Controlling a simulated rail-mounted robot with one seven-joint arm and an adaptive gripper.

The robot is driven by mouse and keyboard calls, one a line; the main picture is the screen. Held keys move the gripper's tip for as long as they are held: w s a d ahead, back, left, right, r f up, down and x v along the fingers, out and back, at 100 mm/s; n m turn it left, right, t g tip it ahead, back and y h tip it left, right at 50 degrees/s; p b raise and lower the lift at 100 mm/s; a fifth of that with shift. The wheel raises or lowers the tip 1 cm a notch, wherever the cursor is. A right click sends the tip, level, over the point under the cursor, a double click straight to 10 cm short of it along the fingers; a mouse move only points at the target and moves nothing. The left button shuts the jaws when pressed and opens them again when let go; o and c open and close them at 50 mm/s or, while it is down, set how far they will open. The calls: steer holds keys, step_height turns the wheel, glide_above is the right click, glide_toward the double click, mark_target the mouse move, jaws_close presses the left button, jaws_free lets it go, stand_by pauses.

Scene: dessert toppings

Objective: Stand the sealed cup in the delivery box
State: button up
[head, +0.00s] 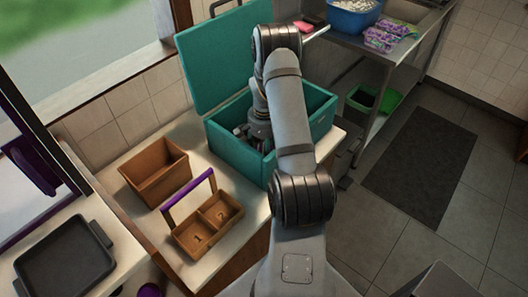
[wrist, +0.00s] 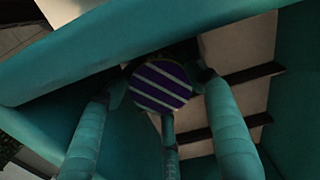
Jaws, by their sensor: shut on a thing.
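The teal delivery box (head: 246,168) stands on the counter with its lid (head: 215,62) raised at the back. My gripper (head: 258,132) is down inside the box, partly hidden by my arm and the box wall. In the wrist view my gripper (wrist: 163,92) is shut around the sealed cup, whose round top (wrist: 161,88) has purple and white stripes. Teal box walls (wrist: 120,48) surround it there. The cup's lower part is hidden, so I cannot tell whether it touches the box floor. The cup is not visible in the head view.
A brown open bin (head: 157,175) and a two-compartment wooden caddy (head: 208,222) with a purple handle stand left of the box. Inside the box, pale surfaces (wrist: 242,50) with dark bands lie beside the cup. A blue tub (head: 352,20) sits on the steel bench.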

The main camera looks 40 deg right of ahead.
steer(key=shift+f, duration=0.2)
steer(key=o, duration=1.4)
steer(key=shift+r, duration=0.15)
steer(key=shift+r, duration=0.25)
step_height(320, 180, up, 12)
steer(key=b, duration=0.1)
steer(key=shift+f, duration=0.15)
